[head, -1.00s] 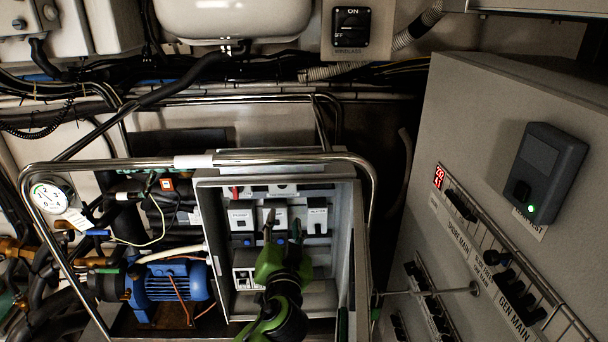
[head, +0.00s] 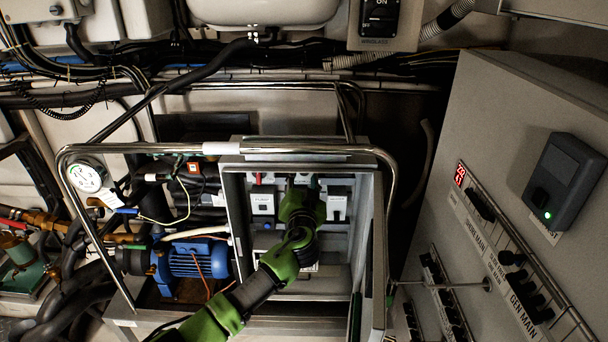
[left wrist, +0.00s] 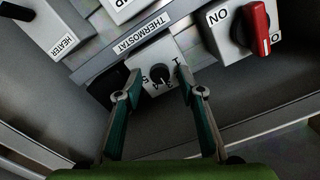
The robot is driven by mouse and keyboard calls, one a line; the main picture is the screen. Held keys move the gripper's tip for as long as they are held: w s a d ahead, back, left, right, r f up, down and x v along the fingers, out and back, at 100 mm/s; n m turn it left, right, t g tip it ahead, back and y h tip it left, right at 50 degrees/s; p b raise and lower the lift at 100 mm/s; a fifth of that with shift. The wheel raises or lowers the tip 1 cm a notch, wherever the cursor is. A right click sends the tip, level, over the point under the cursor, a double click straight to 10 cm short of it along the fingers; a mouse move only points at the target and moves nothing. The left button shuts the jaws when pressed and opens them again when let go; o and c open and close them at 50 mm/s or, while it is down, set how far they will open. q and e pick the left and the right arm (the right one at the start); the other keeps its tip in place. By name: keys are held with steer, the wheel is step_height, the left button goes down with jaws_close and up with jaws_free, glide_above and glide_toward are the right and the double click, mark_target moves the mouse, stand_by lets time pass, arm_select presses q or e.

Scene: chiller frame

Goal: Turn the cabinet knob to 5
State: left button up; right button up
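The cabinet knob is a small round black dial (left wrist: 161,77) on a white plate under a THERMOSTAT label in the left wrist view. The digits 5, 4, 3 and 1 show around its rim; I cannot tell for sure which one it points to. My left gripper (left wrist: 158,80) has its two fingers spread, one on each side of the dial, with visible gaps to it. In the head view my left arm reaches into the open grey cabinet (head: 232,215), and my left gripper (head: 302,183) hides the knob there. My right gripper is in neither view.
A HEATER switch (left wrist: 38,22) and a red-handled ON switch (left wrist: 257,28) flank the thermostat. A metal rail (head: 130,150) arches around the cabinet. A blue motor (head: 195,262) stands left of it, and a grey panel (head: 440,180) stands to the right.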

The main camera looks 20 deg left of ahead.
arm_select(q)
steer(key=shift+w, duration=0.25)
jaws_close()
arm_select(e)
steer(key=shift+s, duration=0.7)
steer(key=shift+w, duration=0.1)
